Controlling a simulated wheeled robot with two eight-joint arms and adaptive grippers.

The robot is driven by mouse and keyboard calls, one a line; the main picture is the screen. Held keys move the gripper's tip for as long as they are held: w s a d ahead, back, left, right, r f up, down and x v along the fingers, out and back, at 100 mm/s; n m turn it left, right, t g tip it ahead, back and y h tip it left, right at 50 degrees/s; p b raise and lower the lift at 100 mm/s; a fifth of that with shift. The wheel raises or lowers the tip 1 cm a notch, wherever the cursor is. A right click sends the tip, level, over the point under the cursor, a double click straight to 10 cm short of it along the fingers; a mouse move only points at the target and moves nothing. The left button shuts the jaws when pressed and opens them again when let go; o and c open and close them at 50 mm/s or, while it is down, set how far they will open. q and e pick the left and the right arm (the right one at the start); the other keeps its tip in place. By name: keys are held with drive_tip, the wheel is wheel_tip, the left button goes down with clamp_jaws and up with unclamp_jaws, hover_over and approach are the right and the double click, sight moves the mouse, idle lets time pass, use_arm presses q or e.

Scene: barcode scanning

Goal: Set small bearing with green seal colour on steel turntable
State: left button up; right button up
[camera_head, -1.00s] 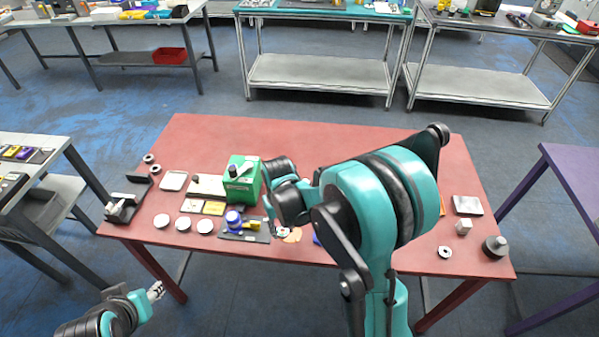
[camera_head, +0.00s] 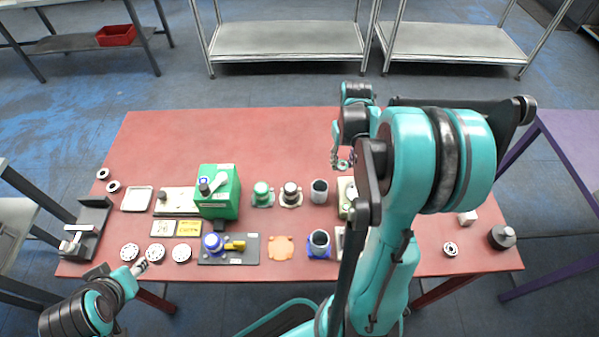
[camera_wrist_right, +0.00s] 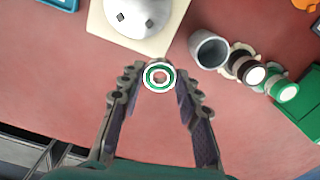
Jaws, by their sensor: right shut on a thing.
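My right gripper (camera_head: 343,158) is shut on a small bearing (camera_wrist_right: 148,77), a pale ring with a green seal, held at the fingertips above the table. The bearing also shows small in the head view (camera_head: 344,165). A round pale-grey metal disc on a cream base, which looks like the steel turntable (camera_wrist_right: 138,12), lies just beyond the fingertips in the wrist view, cut by the top edge. In the head view, my arm partly hides it (camera_head: 346,188). The bearing appears apart from it. My left gripper (camera_head: 141,266) is at the table's front left; its fingers are too small to judge.
A grey cup (camera_wrist_right: 209,50) stands beside the cream base, then a dark-rimmed and a green-capped piece (camera_head: 262,192) and a green box device (camera_head: 219,191). Other bearings (camera_head: 103,174) lie at the far left; another ring (camera_head: 450,249) is at right. The table's back is clear.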

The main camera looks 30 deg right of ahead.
drive_tip(key=b, duration=0.4)
hover_over(307, 183)
wheel_tip(307, 183, down, 6)
drive_tip(key=shift+f, duration=0.2)
drive_tip(key=shift+f+b, duration=0.7)
drive_tip(key=shift+f, duration=1.2)
drive_tip(key=shift+f, duration=0.2)
drive_tip(key=o, duration=1.2)
drive_tip(key=shift+r, duration=0.1)
